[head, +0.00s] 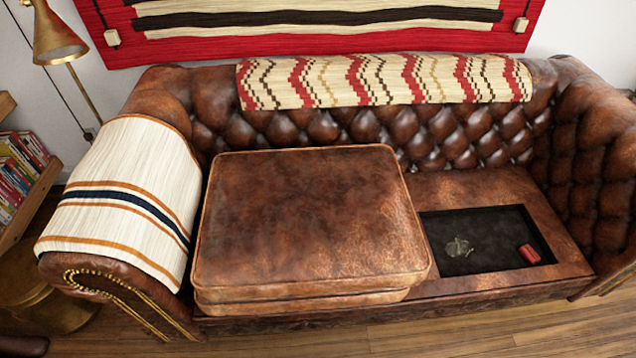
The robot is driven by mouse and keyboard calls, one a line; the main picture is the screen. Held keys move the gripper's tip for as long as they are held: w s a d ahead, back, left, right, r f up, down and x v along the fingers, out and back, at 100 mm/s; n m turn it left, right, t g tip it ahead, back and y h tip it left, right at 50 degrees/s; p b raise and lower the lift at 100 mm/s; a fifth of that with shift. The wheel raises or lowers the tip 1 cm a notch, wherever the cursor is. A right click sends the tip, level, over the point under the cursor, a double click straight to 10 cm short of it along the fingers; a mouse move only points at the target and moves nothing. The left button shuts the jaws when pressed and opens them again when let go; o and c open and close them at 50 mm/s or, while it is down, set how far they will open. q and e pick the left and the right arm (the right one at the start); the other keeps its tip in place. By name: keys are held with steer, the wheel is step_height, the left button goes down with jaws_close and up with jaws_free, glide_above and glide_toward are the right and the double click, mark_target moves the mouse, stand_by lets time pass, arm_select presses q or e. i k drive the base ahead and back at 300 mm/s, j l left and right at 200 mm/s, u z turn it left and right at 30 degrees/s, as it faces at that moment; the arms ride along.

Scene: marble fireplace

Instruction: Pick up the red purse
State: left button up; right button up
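A small red purse (529,254) lies in the dark, open compartment (485,215) sunk into the right part of the brown leather sofa seat. It rests near the compartment's front right corner, on the black floor. Neither of my grippers shows in the head view, so nothing is seen touching the purse.
A silvery object, perhaps keys (458,247), lies left of the purse. Stacked leather cushions (310,215) cover the seat left of the compartment. The tufted backrest (470,135) and right armrest (597,150) rise around it. Wood floor (500,335) runs along the front.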

mark_target(529, 253)
steer(key=z, duration=1.85)
steer(key=u, duration=0.55)
steer(key=i+l+u, duration=0.15)
steer(key=l+u, duration=0.2)
steer(key=i+l+u, duration=0.1)
steer(key=l+u, duration=0.2)
steer(key=l, duration=0.15)
steer(key=l+u, duration=0.35)
